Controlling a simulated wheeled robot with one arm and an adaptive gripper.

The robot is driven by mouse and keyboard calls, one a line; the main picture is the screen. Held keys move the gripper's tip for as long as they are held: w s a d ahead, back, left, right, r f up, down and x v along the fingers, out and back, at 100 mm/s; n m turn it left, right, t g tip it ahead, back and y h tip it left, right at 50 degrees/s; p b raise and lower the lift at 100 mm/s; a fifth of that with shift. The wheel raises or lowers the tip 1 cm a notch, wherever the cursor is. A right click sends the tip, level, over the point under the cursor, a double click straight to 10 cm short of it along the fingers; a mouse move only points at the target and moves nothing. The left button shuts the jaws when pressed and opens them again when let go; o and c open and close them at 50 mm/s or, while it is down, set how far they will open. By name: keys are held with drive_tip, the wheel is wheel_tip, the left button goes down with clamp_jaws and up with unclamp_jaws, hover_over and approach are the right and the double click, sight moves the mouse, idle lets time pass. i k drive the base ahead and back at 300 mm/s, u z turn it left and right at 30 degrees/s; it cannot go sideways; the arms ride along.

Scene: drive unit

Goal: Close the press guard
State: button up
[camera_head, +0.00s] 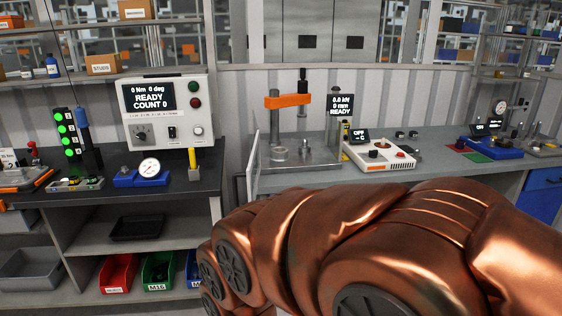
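The press (288,101) stands on the grey bench, with an orange crossbar, a black ram on top and a grey base plate. A thin upright framed panel (253,168), which looks like the press guard, stands at the left front edge of the base plate. It is seen nearly edge-on and swung out toward me, so the press front is uncovered. My copper-coloured arm crosses the foreground and hides the bench front below the press. My gripper is not in view.
Left of the press, a dark bench holds a control box (166,110), a blue dial gauge (149,173) and a green-lit column (68,135). Right of it stand a white heater unit (380,153) and a blue device (490,146). A gap separates the benches.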

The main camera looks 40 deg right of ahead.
sight(248, 169)
drive_tip(key=z, duration=0.7)
drive_tip(key=i, duration=1.15)
drive_tip(key=z, duration=0.4)
